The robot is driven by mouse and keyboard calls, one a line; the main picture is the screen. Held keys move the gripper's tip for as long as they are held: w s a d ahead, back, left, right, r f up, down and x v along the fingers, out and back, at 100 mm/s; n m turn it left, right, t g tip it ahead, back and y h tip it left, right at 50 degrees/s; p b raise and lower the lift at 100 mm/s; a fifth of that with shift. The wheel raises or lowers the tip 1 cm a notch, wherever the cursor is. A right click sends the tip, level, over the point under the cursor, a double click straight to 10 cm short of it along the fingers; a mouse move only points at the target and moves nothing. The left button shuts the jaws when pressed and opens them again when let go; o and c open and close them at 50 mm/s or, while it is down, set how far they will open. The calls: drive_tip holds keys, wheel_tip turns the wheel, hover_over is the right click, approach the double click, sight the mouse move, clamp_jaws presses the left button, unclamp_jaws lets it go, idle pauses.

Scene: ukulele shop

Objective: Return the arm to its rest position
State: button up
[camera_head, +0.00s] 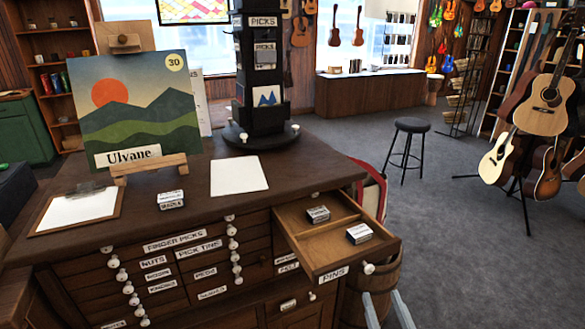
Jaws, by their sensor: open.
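My gripper (388,310) shows at the bottom edge of the head view, right of centre. Its two pale grey fingers stand apart, with nothing visible between them. It is in front of and below the open drawer (327,264) labelled PINS. The rest of my arm is out of the picture. Two small labelled boxes sit in the drawer, one box (318,215) towards the back left and another box (359,233) towards the front right. A divider runs between them. The fingers appear apart from the drawer and its white knob.
The wooden cabinet (250,186) carries a painting (135,105) on an easel, a clipboard (80,208), a small box (171,200), a white sheet (239,176) and a dark picks stand (262,90). A barrel (383,281) stands beside the drawer. A stool (409,150) and guitars stand right; grey floor is open there.

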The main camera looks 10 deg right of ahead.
drive_tip(key=s+a+g, duration=0.1)
drive_tip(key=s, duration=1.6)
drive_tip(key=s+a+f+g+y, duration=0.1)
drive_tip(key=s+g, duration=0.1)
drive_tip(key=s, duration=1.5)
drive_tip(key=shift+s+a+n+g, duration=0.15)
drive_tip(key=shift+a+n+g, duration=0.15)
drive_tip(key=shift+a, duration=0.05)
